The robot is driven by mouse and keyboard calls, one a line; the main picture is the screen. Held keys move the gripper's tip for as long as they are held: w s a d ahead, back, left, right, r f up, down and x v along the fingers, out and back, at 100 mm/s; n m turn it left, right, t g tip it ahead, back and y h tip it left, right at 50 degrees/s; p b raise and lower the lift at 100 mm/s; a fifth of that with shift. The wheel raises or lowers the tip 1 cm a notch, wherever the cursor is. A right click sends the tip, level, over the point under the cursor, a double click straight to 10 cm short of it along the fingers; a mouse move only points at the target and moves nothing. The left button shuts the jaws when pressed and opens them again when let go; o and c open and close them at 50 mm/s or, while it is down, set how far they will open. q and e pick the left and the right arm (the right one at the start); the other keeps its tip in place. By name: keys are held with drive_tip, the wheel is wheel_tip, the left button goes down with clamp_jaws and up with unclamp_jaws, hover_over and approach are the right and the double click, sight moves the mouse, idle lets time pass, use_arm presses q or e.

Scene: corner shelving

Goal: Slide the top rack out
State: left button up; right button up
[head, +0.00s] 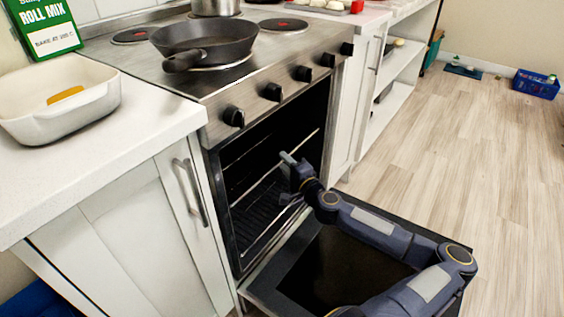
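The oven stands with its door (262,288) folded down and its dark cavity open. The top rack (246,191) shows as a thin metal bar running slantwise across the opening, and it looks to be inside the oven. A lower rack (258,212) with dark wires lies below it. My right gripper (285,178) is at the oven mouth, by the middle of the top rack's front bar. Its two fingers look spread apart, one light above and one dark below. Whether either touches the bar is unclear. My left gripper is out of view.
A frying pan (204,40) and a pot (215,7) stand on the stovetop above. A white baking dish (60,110) sits on the left counter. My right arm reaches over the lowered door. The wooden floor (470,160) at right is mostly clear, with a blue crate (536,86) far back.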

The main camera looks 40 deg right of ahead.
drive_tip(key=shift+w, duration=1)
drive_tip(key=shift+c, duration=0.4)
clamp_jaws()
